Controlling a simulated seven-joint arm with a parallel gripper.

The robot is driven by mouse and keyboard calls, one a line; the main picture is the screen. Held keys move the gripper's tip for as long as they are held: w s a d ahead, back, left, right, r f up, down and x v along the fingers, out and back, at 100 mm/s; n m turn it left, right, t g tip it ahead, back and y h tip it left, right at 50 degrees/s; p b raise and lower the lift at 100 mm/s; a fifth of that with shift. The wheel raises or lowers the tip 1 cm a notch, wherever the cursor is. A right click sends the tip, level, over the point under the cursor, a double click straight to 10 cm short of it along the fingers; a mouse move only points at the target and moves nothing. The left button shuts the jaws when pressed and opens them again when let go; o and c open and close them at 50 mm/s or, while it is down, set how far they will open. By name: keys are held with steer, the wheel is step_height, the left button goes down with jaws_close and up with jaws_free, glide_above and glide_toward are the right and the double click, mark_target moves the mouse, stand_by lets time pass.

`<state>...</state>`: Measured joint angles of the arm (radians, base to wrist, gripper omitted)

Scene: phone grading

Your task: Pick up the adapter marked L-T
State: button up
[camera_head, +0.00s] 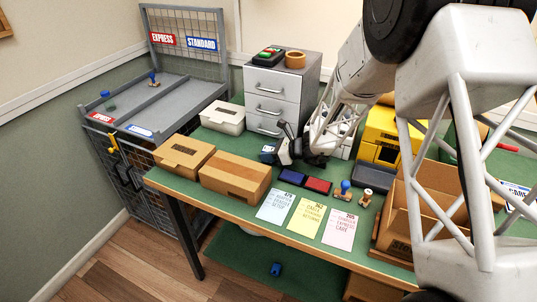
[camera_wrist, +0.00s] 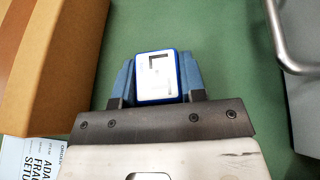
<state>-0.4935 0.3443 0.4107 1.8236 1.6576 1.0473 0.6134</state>
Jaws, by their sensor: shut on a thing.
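A small blue block with a white label face, the adapter (camera_wrist: 157,78), sits between the two fingers of my gripper (camera_wrist: 158,82) in the wrist view. Both fingers press on its sides. Its label carries grey strokes like an L and another mark, too coarse for me to read surely. In the head view my gripper (camera_head: 277,152) is over the green table, behind the cardboard box, and the adapter (camera_head: 268,149) shows as a small blue and white patch at its tip. I cannot tell whether it touches the table.
A long cardboard box (camera_head: 235,178) lies close by, also at left in the wrist view (camera_wrist: 45,65). A grey drawer unit (camera_head: 281,85) stands behind. Colored cards, stamps and ink pads lie toward the front. A blue item (camera_head: 275,269) is on the floor mat.

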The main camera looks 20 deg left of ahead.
mark_target(268, 149)
steer(key=shift+r, duration=0.15)
steer(key=shift+r, duration=4.85)
